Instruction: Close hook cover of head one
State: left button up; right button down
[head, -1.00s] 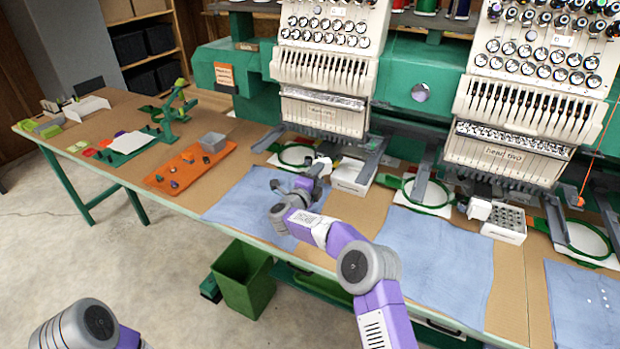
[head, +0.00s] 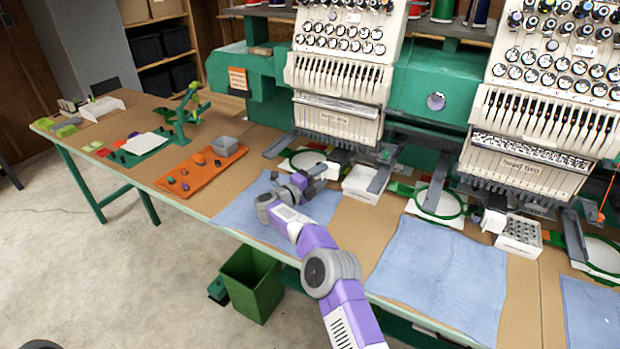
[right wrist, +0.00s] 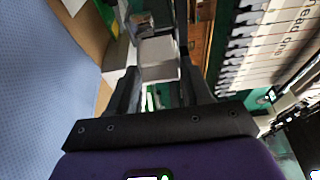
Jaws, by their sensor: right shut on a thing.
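Head one (head: 336,118) is the left embroidery head, with its name label partly readable. My right gripper (head: 318,174) is low in front of it, beside the green hoop (head: 308,160). In the right wrist view, my right gripper's two dark fingers (right wrist: 158,66) close on a small pale block, which looks like the hook cover (right wrist: 158,50). In the head view, the gripper mostly hides this cover, so I cannot tell how far it is swung. My left gripper is out of view.
A white box (head: 362,184) stands just right of the gripper. A blue cloth (head: 245,208) lies under my right arm. Head two (head: 520,165) is to the right. An orange mat (head: 205,172) with small parts lies left. A green bin (head: 250,284) stands below the table edge.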

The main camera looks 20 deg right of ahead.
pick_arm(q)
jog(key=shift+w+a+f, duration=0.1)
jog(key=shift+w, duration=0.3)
pick_arm(e)
jog(key=shift+w+a+r, duration=0.1)
jog(key=shift+w+a, duration=0.15)
jog(key=shift+w, duration=0.45)
jog(key=c, duration=0.9)
grip_release()
jog(key=shift+o, duration=0.3)
jog(key=shift+w+a, duration=0.15)
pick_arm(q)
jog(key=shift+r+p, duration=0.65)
pick_arm(e)
jog(key=v, duration=0.7)
jog(key=shift+s+a, duration=0.2)
jog(key=shift+a, duration=0.05)
